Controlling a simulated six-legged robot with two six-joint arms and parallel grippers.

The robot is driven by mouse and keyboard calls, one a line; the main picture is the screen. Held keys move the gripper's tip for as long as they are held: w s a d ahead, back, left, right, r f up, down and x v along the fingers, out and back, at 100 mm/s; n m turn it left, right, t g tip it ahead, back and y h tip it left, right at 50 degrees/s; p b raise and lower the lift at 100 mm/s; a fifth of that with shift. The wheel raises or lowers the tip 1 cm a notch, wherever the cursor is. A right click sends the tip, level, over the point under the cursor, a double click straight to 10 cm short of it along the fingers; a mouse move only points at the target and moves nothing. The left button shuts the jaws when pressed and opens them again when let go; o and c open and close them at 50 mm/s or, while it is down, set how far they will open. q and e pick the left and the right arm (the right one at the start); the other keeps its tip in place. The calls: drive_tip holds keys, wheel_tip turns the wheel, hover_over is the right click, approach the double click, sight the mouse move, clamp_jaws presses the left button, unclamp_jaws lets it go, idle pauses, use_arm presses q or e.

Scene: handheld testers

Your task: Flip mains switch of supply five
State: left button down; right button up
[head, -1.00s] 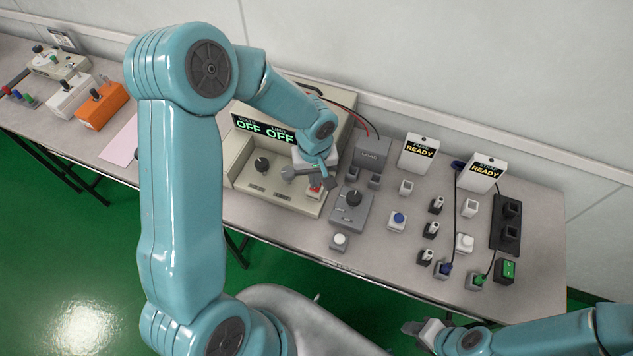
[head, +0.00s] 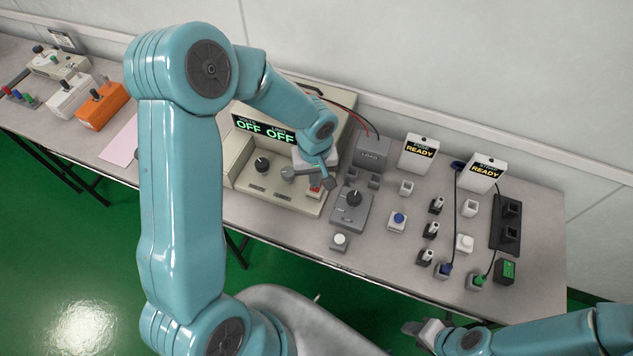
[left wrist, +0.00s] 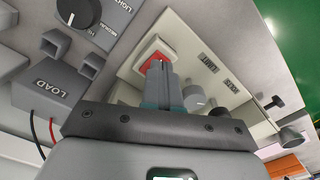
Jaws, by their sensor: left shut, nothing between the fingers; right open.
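The beige supply (head: 240,172) stands on the bench, its display (head: 264,129) reading OFF twice in green. Its red mains switch (head: 315,192) sits at the front right corner of its panel. The left wrist view shows the red switch (left wrist: 157,47) in a white frame. My left gripper (head: 327,182) is shut and empty; its fingertips (left wrist: 159,66) are right over the switch and hide part of it. I cannot tell whether they touch it. My right gripper (head: 422,328) is open and empty, low in front of the bench. No supply number is readable.
A grey LOAD box (head: 371,153) and a grey knob box (head: 350,210) stand close right of the supply. Several small buttons, switches and two READY signs fill the bench's right part. An orange box (head: 101,106) stands far left. My left arm hides part of the bench.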

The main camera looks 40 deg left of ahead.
use_arm(q)
drive_tip(key=shift+f+b, duration=0.9)
drive_tip(key=shift+b, duration=0.15)
idle(0.6)
drive_tip(key=shift+r, duration=0.15)
drive_tip(key=shift+r+p, duration=2)
drive_tip(key=shift+r, duration=1.4)
drive_tip(key=shift+s, duration=0.1)
